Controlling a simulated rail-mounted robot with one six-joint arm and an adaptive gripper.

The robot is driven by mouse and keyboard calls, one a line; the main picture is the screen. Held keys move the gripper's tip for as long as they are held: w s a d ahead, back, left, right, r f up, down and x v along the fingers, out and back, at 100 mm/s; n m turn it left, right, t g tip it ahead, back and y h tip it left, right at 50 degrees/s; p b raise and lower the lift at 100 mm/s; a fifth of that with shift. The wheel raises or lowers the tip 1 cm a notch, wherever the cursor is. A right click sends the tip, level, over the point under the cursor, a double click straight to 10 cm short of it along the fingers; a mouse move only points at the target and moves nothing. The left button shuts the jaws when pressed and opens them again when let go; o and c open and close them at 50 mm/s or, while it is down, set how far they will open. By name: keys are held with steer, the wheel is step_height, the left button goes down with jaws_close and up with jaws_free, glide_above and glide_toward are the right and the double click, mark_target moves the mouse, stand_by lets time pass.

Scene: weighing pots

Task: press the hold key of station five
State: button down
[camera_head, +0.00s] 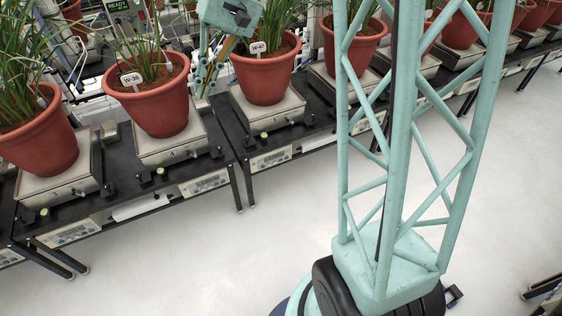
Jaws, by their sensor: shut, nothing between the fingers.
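My gripper (203,84) hangs at the top centre-left, between the pots labelled W-38 (158,106) and W-47 (262,76). Its fingers look close together and hold nothing I can see; plants and pots partly crowd it. Control panels with small displays and keys sit on the bench front: a left panel (68,233), a middle panel (204,182) and a right panel (270,158). My gripper is behind and above these panels, apart from them. I cannot read station numbers or key labels, so I cannot tell which key is station five's hold key.
Red pots with grassy plants stand on scales, such as the left scale (60,185) and the W-38 scale (168,145), along black benches. A green READY display (118,5) shows at the top left. White floor (190,265) is clear in front of the benches.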

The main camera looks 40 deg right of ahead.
mark_target(281, 160)
steer(key=w+d+f+m+t+y+p, duration=0.1)
steer(key=w+d+f+m+t, duration=0.1)
steer(key=w+d+f, duration=0.7)
steer(key=w+d+f+m+t+y+p, duration=0.1)
steer(key=w+d+f+m+y+p, duration=0.15)
steer(key=d+f, duration=0.75)
steer(key=w+d+f+m+t+p, duration=0.15)
steer(key=w+d+f, duration=0.4)
steer(key=f, duration=0.85)
steer(key=s+d+f+m+t, duration=0.15)
steer(key=d+f, duration=0.25)
steer(key=f, duration=0.6)
steer(key=d+f+m+t, duration=0.2)
steer(key=d+f, duration=0.3)
steer(key=f, duration=0.4)
steer(key=s+d+f+m+t+h+p, duration=0.1)
steer(key=s+f, duration=0.4)
steer(key=f, duration=0.6)
steer(key=s+d+f+m+t+h+p, duration=0.1)
steer(key=s+f, duration=0.4)
steer(key=f, duration=0.6)
steer(key=shift+d+m+t+h+p, duration=0.35)
steer(key=shift+d+m+h, duration=0.35)
steer(key=shift+d, duration=0.45)
steer(key=shift+w+f, duration=0.1)
steer(key=shift+w, duration=0.15)
steer(key=w+d+b, duration=0.2)
steer(key=w+b, duration=0.1)
steer(key=w, duration=0.5)
steer(key=shift+b, duration=0.4)
